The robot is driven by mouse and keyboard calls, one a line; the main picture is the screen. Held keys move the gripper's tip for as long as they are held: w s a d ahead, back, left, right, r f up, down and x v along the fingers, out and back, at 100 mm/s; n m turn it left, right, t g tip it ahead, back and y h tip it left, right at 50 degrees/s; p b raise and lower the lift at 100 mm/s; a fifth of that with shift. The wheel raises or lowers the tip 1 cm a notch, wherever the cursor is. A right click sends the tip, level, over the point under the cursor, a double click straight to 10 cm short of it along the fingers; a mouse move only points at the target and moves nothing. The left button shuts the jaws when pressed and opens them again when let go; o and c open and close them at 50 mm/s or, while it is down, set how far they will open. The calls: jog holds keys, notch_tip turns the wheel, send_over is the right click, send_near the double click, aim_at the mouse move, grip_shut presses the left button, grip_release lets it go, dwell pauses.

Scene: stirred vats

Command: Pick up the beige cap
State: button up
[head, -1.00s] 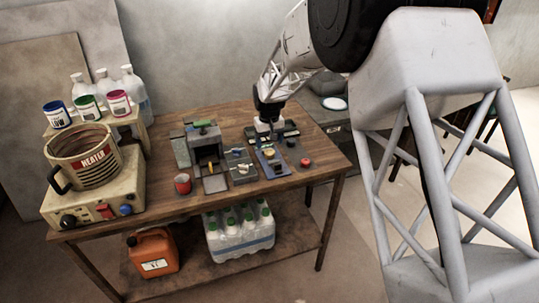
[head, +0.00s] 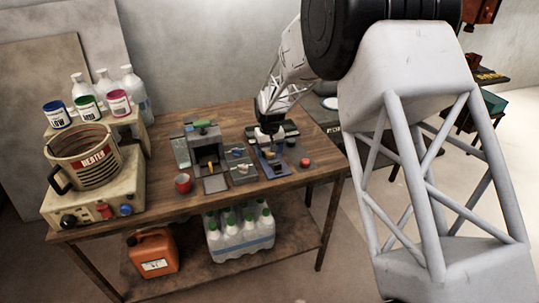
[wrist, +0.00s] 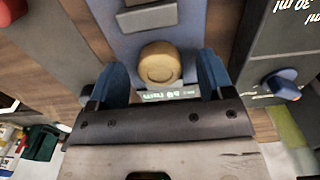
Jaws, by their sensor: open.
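The beige cap (wrist: 160,64) is a round, yellowish-tan knob in the wrist view. It sits on a blue-grey panel (wrist: 122,48) just above a small label with print. My gripper (wrist: 162,85) is open, with one blue finger to the left of the cap and one to the right. The cap lies between and slightly beyond the fingers, with a gap on each side. In the head view my gripper (head: 268,140) is over the blue board (head: 275,166) on the table, and the cap there is too small and partly covered to make out clearly.
A dark box with a blue knob (wrist: 281,84) stands right of the panel. On the wooden table (head: 225,202) are a grey device (head: 207,150), a red cup (head: 183,183), a red knob (head: 305,163) and a heater vat (head: 88,160) at left.

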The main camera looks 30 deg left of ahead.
jog(key=shift+c, duration=0.3)
jog(key=c, duration=1)
jog(key=shift+r, duration=0.15)
jog(key=shift+r, duration=0.8)
jog(key=shift+s+r, duration=0.1)
jog(key=shift+r, duration=0.8)
jog(key=s+d, duration=0.3)
jog(key=s, duration=0.1)
jog(key=s+d+r, duration=0.1)
jog(key=s+d, duration=0.2)
jog(key=s, duration=0.1)
jog(key=s+d, duration=0.3)
jog(key=s, duration=0.1)
jog(key=shift+s+d+r, duration=0.2)
jog(key=shift+d, duration=0.2)
